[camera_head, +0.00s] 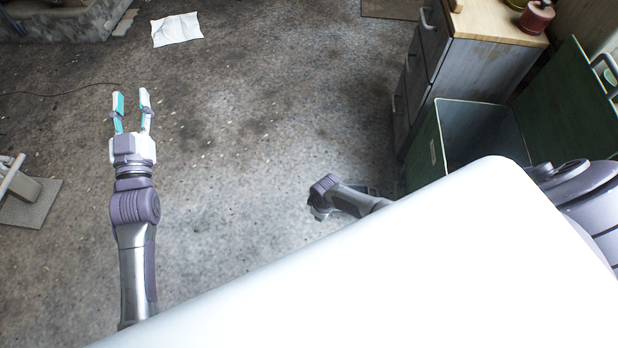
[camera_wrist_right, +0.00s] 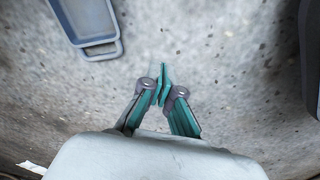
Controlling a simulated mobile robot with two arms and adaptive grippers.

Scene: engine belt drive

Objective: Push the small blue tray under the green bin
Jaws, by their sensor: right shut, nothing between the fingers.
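The small blue tray (camera_wrist_right: 88,20) is blue-grey, lies on the floor and is cut off by the top edge of the right wrist view. Its looped handle end (camera_wrist_right: 101,51) points towards my gripper. My right gripper (camera_wrist_right: 163,84) is shut and empty, below and to the right of the tray in that view, apart from it. In the head view its fingers are hidden. The green bin (camera_head: 424,160) stands open on the right in the head view, partly hidden behind my white body. My left gripper (camera_head: 131,102) is open and empty above the floor on the left.
A grey drawer cabinet with a wooden top (camera_head: 484,28) stands behind the bin. A white sheet (camera_head: 177,29) lies on the floor at the back. A metal stand (camera_head: 32,203) is at the left edge. The concrete floor between is mostly clear. A dark object (camera_wrist_right: 312,60) edges the right wrist view.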

